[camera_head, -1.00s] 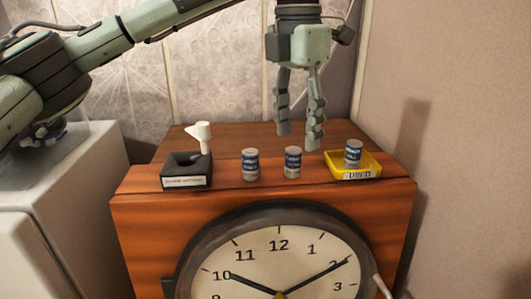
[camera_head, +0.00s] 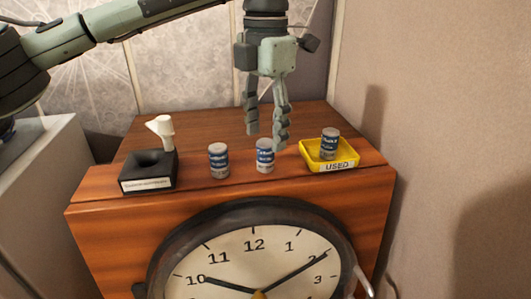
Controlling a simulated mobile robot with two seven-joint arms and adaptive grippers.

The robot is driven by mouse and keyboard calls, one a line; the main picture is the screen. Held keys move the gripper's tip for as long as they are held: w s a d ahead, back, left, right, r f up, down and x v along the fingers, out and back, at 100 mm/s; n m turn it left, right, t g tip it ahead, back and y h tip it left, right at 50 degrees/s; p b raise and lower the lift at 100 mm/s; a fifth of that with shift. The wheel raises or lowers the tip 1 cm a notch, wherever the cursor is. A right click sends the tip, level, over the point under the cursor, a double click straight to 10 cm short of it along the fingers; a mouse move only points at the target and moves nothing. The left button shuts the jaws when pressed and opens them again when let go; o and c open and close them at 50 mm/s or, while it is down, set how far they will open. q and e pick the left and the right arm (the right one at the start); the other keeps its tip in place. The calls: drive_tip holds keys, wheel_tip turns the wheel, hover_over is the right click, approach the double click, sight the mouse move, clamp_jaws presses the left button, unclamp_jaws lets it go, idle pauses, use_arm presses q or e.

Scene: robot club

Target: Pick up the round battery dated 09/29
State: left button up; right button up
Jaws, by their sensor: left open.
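Three round blue-and-silver batteries stand upright on the wooden cabinet top. One battery (camera_head: 219,161) is on the left and a second battery (camera_head: 265,158) is in the middle. A third battery (camera_head: 329,145) stands in a yellow tray (camera_head: 345,165) labelled "USED". Their printed dates are too small to read, so I cannot tell which one is dated 09/29. My left gripper (camera_head: 266,137) points down, open and empty, with its fingertips close above or behind the middle battery. I cannot tell whether they touch it. My right gripper is out of view.
A black block (camera_head: 148,177) with a round hollow and a front label stands at the left, with a white cone-shaped piece (camera_head: 161,130) at its back. A large clock face (camera_head: 255,262) fills the cabinet's front below. A wall (camera_head: 435,120) rises at the right.

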sight(265, 142)
use_arm(q)
wheel_tip(265, 142, down, 3)
drive_tip(key=shift+w, duration=0.1)
clamp_jaws()
idle(0.3)
drive_tip(key=shift+r, duration=0.1)
